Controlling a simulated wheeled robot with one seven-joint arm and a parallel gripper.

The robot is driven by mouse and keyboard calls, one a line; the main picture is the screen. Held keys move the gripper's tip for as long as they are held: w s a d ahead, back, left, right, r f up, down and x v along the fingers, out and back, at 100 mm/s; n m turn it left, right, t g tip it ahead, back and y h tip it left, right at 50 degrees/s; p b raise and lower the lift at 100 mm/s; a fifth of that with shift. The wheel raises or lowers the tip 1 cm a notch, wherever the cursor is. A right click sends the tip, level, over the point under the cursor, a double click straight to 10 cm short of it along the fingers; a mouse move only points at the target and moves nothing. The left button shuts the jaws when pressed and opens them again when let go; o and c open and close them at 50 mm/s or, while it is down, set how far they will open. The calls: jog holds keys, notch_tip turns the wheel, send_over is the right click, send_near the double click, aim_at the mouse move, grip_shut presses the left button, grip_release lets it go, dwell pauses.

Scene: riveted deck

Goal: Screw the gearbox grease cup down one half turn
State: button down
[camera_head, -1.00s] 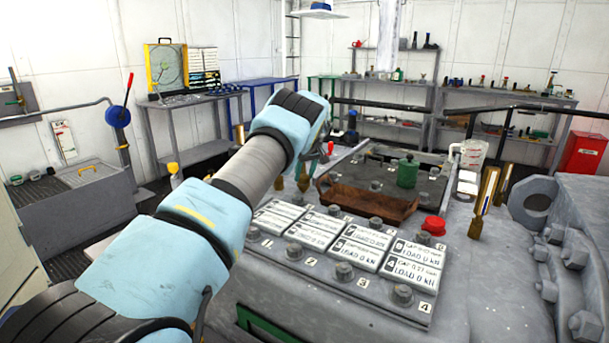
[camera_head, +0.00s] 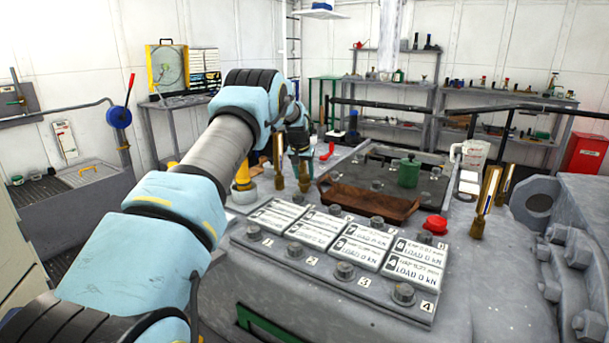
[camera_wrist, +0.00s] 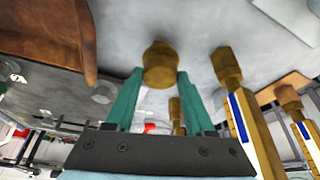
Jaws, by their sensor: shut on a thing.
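The grease cup is a small brass cup with a faceted body (camera_wrist: 160,62), seen in the wrist view against grey metal. My gripper (camera_wrist: 158,78) has its two teal fingers on either side of the cup and is shut on it. In the head view my gripper (camera_head: 301,142) is at the far left end of the gearbox top, behind upright brass fittings (camera_head: 278,163). I cannot make out the cup there.
Brass fittings with blue-and-white scales (camera_wrist: 243,120) stand close to the right of my fingers in the wrist view. A rust-brown tray (camera_head: 368,203) lies nearby, with a green container (camera_head: 408,172) behind it. A red cap (camera_head: 434,225) and a labelled load panel (camera_head: 345,240) are nearer.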

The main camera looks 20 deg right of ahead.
jog(key=shift+m+g+h, duration=0.3)
jog(key=shift+m+h, duration=0.1)
jog(key=shift+m, duration=0.8)
jog(key=shift+w, duration=0.1)
jog(key=shift+c, duration=1.3)
grip_release()
jog(key=b+v, duration=0.1)
jog(key=v, duration=1)
jog(key=shift+a, duration=0.15)
